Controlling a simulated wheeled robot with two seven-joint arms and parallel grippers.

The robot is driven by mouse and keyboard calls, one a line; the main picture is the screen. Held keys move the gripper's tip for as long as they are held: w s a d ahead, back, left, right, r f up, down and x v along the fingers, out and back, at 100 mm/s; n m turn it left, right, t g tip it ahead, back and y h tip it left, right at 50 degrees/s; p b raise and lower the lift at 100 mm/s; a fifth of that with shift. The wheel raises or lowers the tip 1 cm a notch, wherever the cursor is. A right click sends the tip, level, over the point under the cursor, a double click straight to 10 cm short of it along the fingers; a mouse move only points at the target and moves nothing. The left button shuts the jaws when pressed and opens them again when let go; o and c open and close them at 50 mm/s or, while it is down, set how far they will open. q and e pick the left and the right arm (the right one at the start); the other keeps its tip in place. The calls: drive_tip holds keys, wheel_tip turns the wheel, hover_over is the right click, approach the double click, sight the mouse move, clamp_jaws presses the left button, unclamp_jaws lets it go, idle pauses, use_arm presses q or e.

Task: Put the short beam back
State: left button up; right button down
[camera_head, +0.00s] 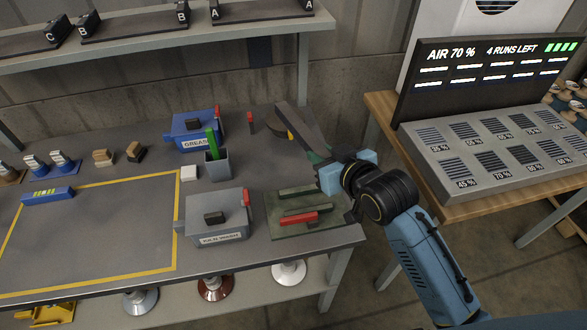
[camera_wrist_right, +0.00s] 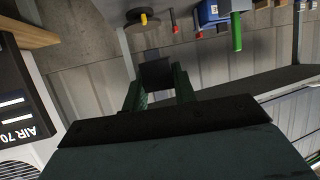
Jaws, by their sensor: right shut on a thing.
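My right gripper (camera_head: 316,150) is at the right end of the workbench, above its back right part. It is shut on a dark grey bar (camera_head: 300,127), which I take to be the short beam; the bar slants up and left from the jaws. In the right wrist view the dark end of the bar (camera_wrist_right: 157,74) shows between the green fingers (camera_wrist_right: 160,92). The rest of it is hidden there. A green mat (camera_head: 275,233) lies on the bench below the gripper, with green and red bars on it. My left gripper is not in view.
Labelled dark beams (camera_head: 135,22) stand on the upper shelf. A blue grease box (camera_head: 193,130), a grey cup (camera_head: 217,163) with a green stick and a grey box (camera_head: 217,222) stand left of the gripper. The yellow-framed area (camera_head: 95,240) is mostly clear. A display console (camera_head: 490,75) stands at right.

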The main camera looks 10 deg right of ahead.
drive_tip(key=w, duration=0.1)
drive_tip(key=w+f+n+y, duration=0.1)
drive_tip(key=w+b, duration=0.1)
drive_tip(key=shift+f+y, duration=0.3)
wheel_tip(320, 180, down, 5)
drive_tip(key=shift+w+f+b, duration=0.1)
drive_tip(key=shift+f+b, duration=0.1)
drive_tip(key=shift+b, duration=0.4)
drive_tip(key=shift+f, duration=0.25)
wheel_tip(320, 180, down, 3)
drive_tip(key=shift+f+b, duration=0.1)
drive_tip(key=shift+b, duration=0.35)
drive_tip(key=shift+f, duration=0.65)
drive_tip(key=c, duration=1.1)
unclamp_jaws()
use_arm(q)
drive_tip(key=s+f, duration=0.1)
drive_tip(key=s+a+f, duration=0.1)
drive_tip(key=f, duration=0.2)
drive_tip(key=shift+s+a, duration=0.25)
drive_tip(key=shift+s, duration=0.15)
